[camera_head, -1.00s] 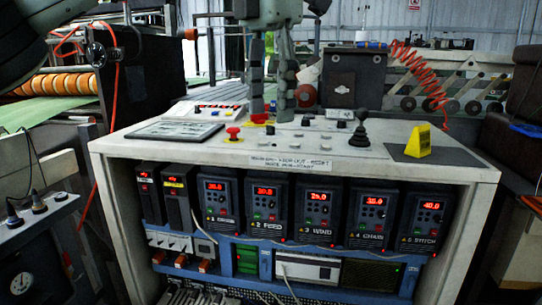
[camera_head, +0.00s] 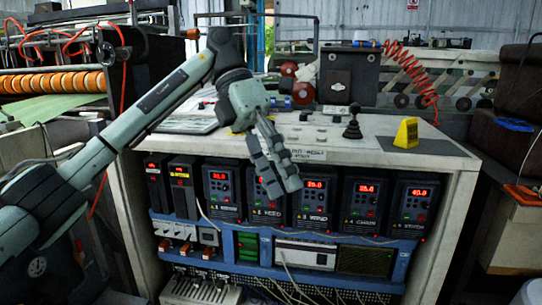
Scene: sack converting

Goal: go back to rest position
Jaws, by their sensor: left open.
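My left arm (camera_head: 130,122) comes in from the left and reaches across to the front of the white control console (camera_head: 455,160). My left gripper (camera_head: 274,172) hangs at the front edge of the console top, pointing down and slightly right. Its grey fingers are open and empty, in front of part of the drive units (camera_head: 316,195) with red displays. It covers part of the top's left side, including the red buttons there. I cannot tell whether it touches the console. My right gripper is not in view.
On the console top stand a black joystick (camera_head: 353,122) and a yellow wedge (camera_head: 406,132). A dark box (camera_head: 348,78) and a coiled red hose (camera_head: 412,72) stand behind. Orange rollers (camera_head: 60,83) are at the left. A dark seat (camera_head: 505,135) is at the right.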

